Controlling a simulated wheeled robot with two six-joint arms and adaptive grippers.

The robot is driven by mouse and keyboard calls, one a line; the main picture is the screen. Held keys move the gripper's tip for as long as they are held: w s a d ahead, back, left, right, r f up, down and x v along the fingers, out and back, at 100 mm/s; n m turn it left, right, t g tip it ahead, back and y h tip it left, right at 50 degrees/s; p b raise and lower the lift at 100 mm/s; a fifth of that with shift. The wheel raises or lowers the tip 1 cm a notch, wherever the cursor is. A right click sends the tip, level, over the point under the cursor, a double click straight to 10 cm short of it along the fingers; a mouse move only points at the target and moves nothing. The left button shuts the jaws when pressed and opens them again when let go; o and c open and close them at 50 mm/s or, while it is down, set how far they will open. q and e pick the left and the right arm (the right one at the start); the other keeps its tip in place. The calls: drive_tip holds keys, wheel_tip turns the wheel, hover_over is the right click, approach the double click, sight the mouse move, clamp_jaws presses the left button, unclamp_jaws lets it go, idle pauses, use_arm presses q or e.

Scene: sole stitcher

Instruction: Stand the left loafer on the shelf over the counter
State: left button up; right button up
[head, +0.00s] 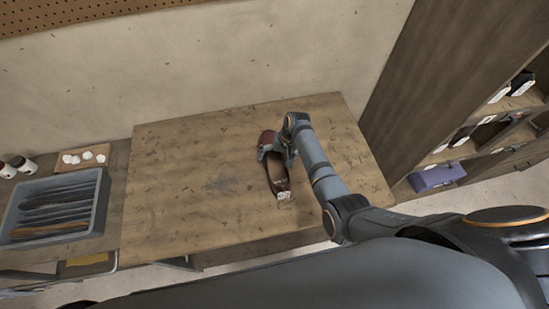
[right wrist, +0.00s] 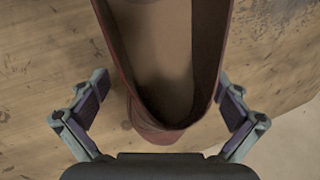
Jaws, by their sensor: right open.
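A brown loafer (head: 279,182) lies on the wooden counter (head: 190,190), right of its middle, with a white tag at its near end. I cannot tell whether it is the left one. My right gripper (head: 272,150) is over the loafer's far part. In the right wrist view the loafer's opening (right wrist: 165,60) fills the middle, and my right gripper (right wrist: 165,105) is open with one finger on each side of the shoe, apart from it. My left gripper is not in view. No shelf over the counter shows; the wall above it carries a pegboard.
A grey tray (head: 98,215) with dark strips stands at the left, near small jars (head: 22,165) and a board with white pieces (head: 82,158). A wooden cabinet with compartments and a purple box (head: 437,177) stands at the right. The counter's left and middle are clear.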

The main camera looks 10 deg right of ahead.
drive_tip(key=shift+a+f, duration=0.2)
drive_tip(key=shift+f, duration=0.05)
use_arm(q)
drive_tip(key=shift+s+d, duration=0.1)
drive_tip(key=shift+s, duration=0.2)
use_arm(e)
drive_tip(key=shift+r, duration=0.1)
drive_tip(key=c, duration=1.5)
drive_tip(key=shift+w+r, duration=0.1)
drive_tip(key=shift+r, duration=0.2)
drive_tip(key=v, duration=0.2)
drive_tip(key=shift+a+r, duration=0.2)
drive_tip(key=shift+r, duration=0.25)
drive_tip(key=s+r, duration=0.5)
drive_tip(key=shift+d+r+b, duration=0.15)
drive_tip(key=shift+d+b, duration=0.15)
drive_tip(key=shift+d, duration=0.05)
wheel_tip(320, 180, up, 4)
drive_tip(key=b, duration=0.2)
hover_over(288, 186)
drive_tip(key=d, duration=0.1)
wheel_tip(288, 186, down, 6)
drive_tip(key=b, duration=0.6)
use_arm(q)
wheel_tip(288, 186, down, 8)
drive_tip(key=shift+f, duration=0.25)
use_arm(e)
drive_tip(key=shift+r, duration=0.15)
